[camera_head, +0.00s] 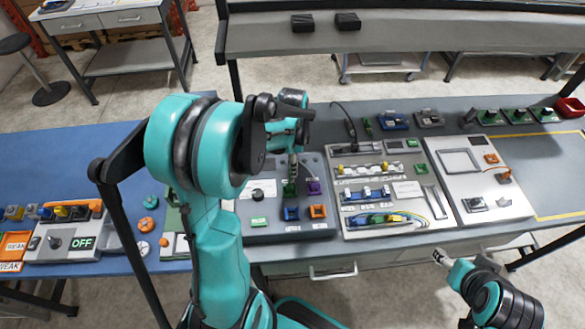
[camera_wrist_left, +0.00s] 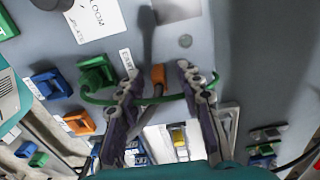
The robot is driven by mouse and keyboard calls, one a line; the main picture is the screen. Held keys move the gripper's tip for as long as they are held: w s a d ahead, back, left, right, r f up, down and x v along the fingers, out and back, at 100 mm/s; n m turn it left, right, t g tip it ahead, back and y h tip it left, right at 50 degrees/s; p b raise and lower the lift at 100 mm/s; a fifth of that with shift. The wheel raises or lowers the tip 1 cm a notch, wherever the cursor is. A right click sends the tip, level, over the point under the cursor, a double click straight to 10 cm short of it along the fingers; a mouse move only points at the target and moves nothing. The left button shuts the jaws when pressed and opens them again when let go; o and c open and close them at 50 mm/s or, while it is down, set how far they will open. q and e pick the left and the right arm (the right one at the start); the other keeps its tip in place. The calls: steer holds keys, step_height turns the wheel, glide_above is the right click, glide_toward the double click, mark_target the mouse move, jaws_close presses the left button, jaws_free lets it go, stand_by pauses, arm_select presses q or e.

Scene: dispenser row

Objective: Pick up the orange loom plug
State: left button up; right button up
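The orange loom plug (camera_wrist_left: 157,76) shows in the left wrist view as a small orange block with a dark cord. My left gripper (camera_wrist_left: 158,72) is open, its two dark fingers on either side of the plug, with a visible gap on each side. In the head view my left gripper (camera_head: 293,172) points down over the grey socket board (camera_head: 262,232); I cannot make out the plug there. An orange socket (camera_wrist_left: 78,122) sits on the board, also in the head view (camera_head: 317,211). My right gripper (camera_head: 440,257) is low at the right, its opening too small to tell.
A green socket (camera_wrist_left: 97,72) has a green cord (camera_wrist_left: 180,97) arching across the fingers' area. A blue socket (camera_wrist_left: 48,83) is beside it. In the head view, a panel with several coloured connectors (camera_head: 385,232) stands right of the board. The blue table (camera_head: 70,155) is left.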

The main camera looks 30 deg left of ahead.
arm_select(q)
jaws_close()
steer(key=shift+r, duration=0.55)
steer(key=r+p, duration=0.1)
steer(key=r, duration=0.1)
steer(key=d+r, duration=0.1)
steer(key=r, duration=0.1)
steer(key=shift+d+p, duration=0.2)
steer(key=shift+p, duration=0.15)
steer(key=d+r+p, duration=0.1)
steer(key=d+r, duration=0.5)
steer(key=d, duration=0.4)
steer(key=shift+w+d+p, duration=0.2)
steer(key=shift+p, duration=0.15)
